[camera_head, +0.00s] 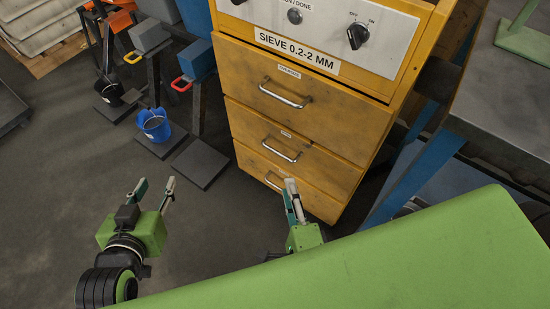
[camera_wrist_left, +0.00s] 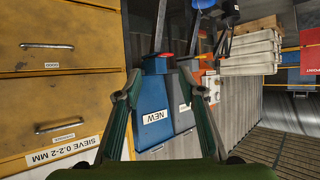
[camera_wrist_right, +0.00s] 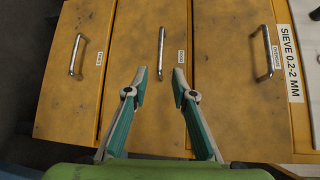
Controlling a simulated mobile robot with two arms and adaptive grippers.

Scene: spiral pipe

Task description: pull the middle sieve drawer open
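The yellow sieve cabinet has three stacked drawers, each with a metal bar handle, and all look shut. The middle drawer (camera_head: 315,150) has its handle (camera_head: 281,151) at its centre; the drawer and handle also show in the right wrist view, with the handle (camera_wrist_right: 161,52) straight ahead of the fingers. My right gripper (camera_head: 291,187) is open and empty in front of the cabinet; its fingertips (camera_wrist_right: 160,77) are apart and appear short of the handle. My left gripper (camera_head: 156,184) is open and empty, left of the cabinet, over the floor; it also shows in the left wrist view (camera_wrist_left: 162,85).
The top drawer (camera_head: 340,115) sits under the "SIEVE 0.2-2 MM" label and a knob panel (camera_head: 330,25). A blue bucket (camera_head: 156,126) and stands are at left. A dark table (camera_head: 510,100) is at right. A green surface (camera_head: 420,260) fills the lower right.

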